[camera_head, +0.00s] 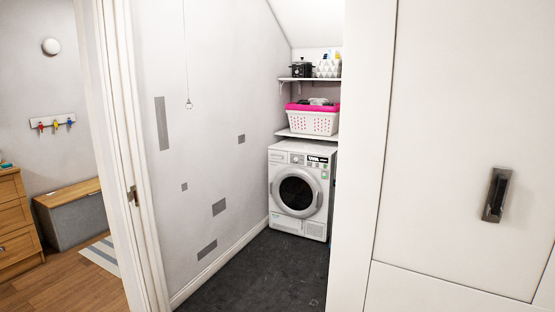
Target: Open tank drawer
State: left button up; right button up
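A white front-loading dryer (300,190) stands at the back of the narrow understairs space, with its round dark door (296,193) shut. The tank drawer (282,158) appears to be the panel at the dryer's upper left, beside the controls, and it looks shut. Its handle is too small to make out. Neither of my grippers is in view.
Shelves above the dryer hold a white basket with a pink rim (312,120) and a black pot (301,70). A door frame (125,170) is at left, a white cupboard with a dark handle (496,195) at right. The dark floor (262,275) between is clear.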

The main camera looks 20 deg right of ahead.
aim_at(282, 157)
jog(key=i+u, duration=0.25)
jog(key=i, duration=0.65)
jog(key=i+z, duration=0.2)
jog(key=i, duration=0.5)
jog(key=i+j+z, duration=0.2)
jog(key=i, duration=0.45)
jog(key=i+l+z, duration=0.25)
jog(key=i+z, duration=0.7)
jog(key=i, duration=0.15)
jog(key=i+j+z, duration=0.15)
jog(key=i+z, duration=0.35)
jog(key=i+u, duration=0.15)
jog(key=i, duration=0.3)
jog(key=i+l+u, duration=0.15)
jog(key=i, duration=0.25)
jog(key=i+l+u, duration=0.1)
jog(key=i, duration=0.3)
jog(key=i+l+u, duration=0.15)
jog(key=i+l, duration=0.15)
jog(key=i, duration=0.1)
